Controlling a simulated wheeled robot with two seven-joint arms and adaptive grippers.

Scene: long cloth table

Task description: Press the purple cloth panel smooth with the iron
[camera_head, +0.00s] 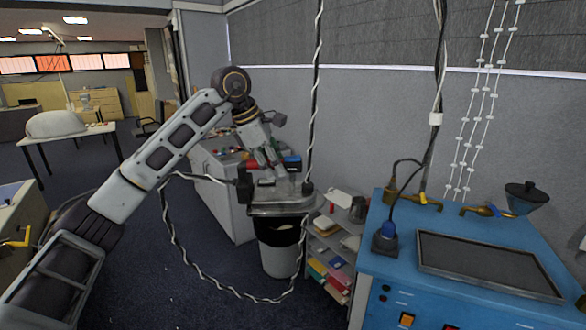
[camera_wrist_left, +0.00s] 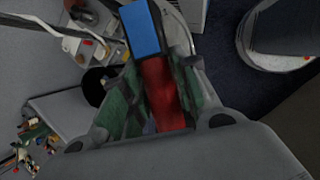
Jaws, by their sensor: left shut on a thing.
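My left gripper (camera_head: 268,160) reaches in from the left and is shut on what looks like the iron (camera_head: 284,208), a grey flat-bottomed body with a black-and-white cord. The iron is up in front of a waste bin. In the left wrist view, the left gripper (camera_wrist_left: 157,95) has a red part between its green-padded fingers, with a blue part beyond it; how these join the iron is hard to tell. I see no purple cloth panel. My right gripper is not in view.
A blue machine bench (camera_head: 475,250) with a dark screen stands at right. A bin (camera_head: 279,262), a shelf of coloured items (camera_head: 332,262) and a white cabinet (camera_head: 222,190) are near the iron. The cord (camera_head: 195,268) loops low over the carpet. Open floor lies at left.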

